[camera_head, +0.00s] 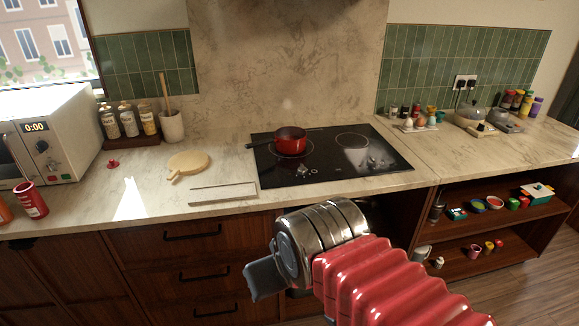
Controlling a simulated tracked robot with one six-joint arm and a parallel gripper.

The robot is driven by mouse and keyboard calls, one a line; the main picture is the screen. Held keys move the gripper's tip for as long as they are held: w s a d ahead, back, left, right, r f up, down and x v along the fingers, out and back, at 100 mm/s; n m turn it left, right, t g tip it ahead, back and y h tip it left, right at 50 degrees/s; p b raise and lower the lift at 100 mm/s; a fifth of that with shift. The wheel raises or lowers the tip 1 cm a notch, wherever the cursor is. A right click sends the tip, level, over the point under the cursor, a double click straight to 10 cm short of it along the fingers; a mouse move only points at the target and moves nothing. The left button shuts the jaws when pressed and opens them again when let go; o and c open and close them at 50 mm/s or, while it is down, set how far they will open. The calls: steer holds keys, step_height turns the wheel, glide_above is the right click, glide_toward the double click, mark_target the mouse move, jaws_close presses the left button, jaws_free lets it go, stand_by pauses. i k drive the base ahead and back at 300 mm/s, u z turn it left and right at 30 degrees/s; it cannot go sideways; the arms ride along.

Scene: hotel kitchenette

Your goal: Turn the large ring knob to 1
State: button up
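The black cooktop (330,172) is set in the marble counter. Small silver knobs stand near its front edge: one group at the right (376,163) and one at the front left (303,170). I cannot tell which is the large ring knob, and their settings are too small to read. A red pan (291,138) with a dark handle sits at the back left of the cooktop. My gripper (262,281) hangs in front of the counter, below the cooktop and apart from it. Its dark grey finger part points left; the gap between the fingers does not show.
A wooden board (188,162) and a pale flat strip (223,193) lie left of the cooktop. A microwave (45,135) stands at the far left, a utensil crock (171,126) behind. The counter right of the cooktop (465,160) is clear in front. Drawer handles (192,233) face me.

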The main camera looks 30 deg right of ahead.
mark_target(302, 170)
steer(key=z, duration=0.05)
steer(key=i, duration=1)
steer(key=u, duration=0.1)
